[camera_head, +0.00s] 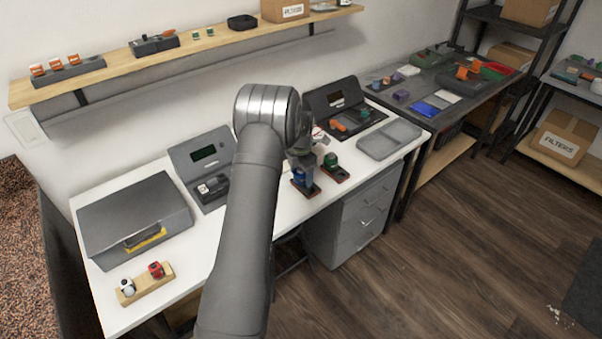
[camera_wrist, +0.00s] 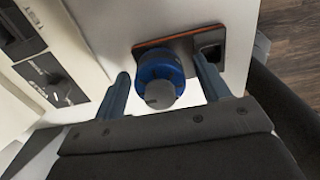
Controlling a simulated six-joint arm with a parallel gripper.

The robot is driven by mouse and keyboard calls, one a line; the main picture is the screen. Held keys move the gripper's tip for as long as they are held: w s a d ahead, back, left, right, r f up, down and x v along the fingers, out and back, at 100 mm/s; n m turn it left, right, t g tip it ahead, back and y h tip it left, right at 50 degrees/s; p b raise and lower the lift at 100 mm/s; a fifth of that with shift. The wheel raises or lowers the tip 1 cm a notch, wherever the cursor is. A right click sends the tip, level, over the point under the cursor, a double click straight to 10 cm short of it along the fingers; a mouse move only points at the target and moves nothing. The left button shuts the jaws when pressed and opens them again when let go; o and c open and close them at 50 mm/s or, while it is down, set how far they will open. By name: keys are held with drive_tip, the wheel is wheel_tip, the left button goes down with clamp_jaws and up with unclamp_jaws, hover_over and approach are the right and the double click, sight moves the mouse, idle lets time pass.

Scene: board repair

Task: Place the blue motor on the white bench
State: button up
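The blue motor (camera_wrist: 157,72) has a grey round end facing the wrist camera. It sits on a dark plate (camera_wrist: 185,45) with an orange edge and a square recess beside the motor. My gripper (camera_wrist: 165,88) is open, with one finger on each side of the motor and gaps between. In the head view the blue motor (camera_head: 299,176) is small and partly hidden below my gripper (camera_head: 304,165). The plate stands on the white bench (camera_head: 178,257), near its front edge.
A green part (camera_head: 331,160) on a similar base stands close to the right. A grey case (camera_head: 135,220) and a wooden holder (camera_head: 147,286) are at the left.

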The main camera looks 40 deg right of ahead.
drive_tip(key=shift+r, duration=0.15)
wheel_tip(320, 180, up, 12)
idle(0.6)
wheel_tip(320, 180, down, 12)
drive_tip(key=shift+f, duration=0.2)
wheel_tip(320, 180, up, 3)
drive_tip(key=shift+f, duration=0.15)
drive_tip(key=shift+r, duration=0.65)
